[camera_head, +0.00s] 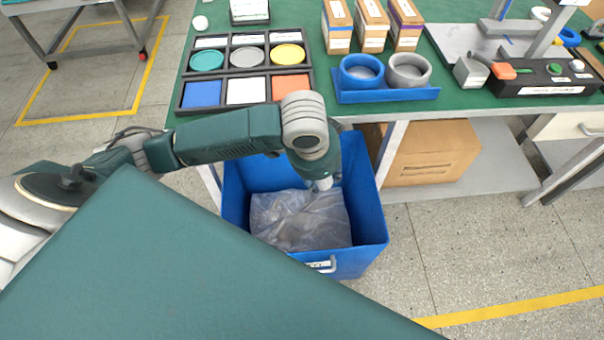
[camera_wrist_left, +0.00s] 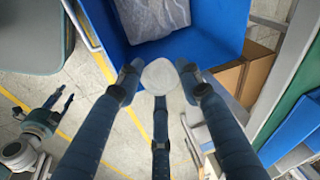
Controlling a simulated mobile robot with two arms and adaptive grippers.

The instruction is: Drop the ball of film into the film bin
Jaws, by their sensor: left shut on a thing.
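The ball of film (camera_wrist_left: 160,76) is a small whitish translucent lump between the fingertips of my left gripper (camera_wrist_left: 158,82) in the left wrist view. The left gripper is shut on it. In the head view my left gripper (camera_head: 322,182) points down over the film bin (camera_head: 368,215), and only a bit of pale film shows at its tips. The bin is an open blue box with crumpled clear film (camera_head: 300,220) inside; it also shows in the left wrist view (camera_wrist_left: 215,42). My right gripper (camera_wrist_left: 58,102) is open and empty at the left of the wrist view.
A green workbench (camera_head: 460,100) stands behind the bin, with a sorting tray (camera_head: 222,72), blue and grey rings and small boxes on it. A cardboard box (camera_head: 435,150) sits on the shelf right of the bin. Speckled floor is clear at the right.

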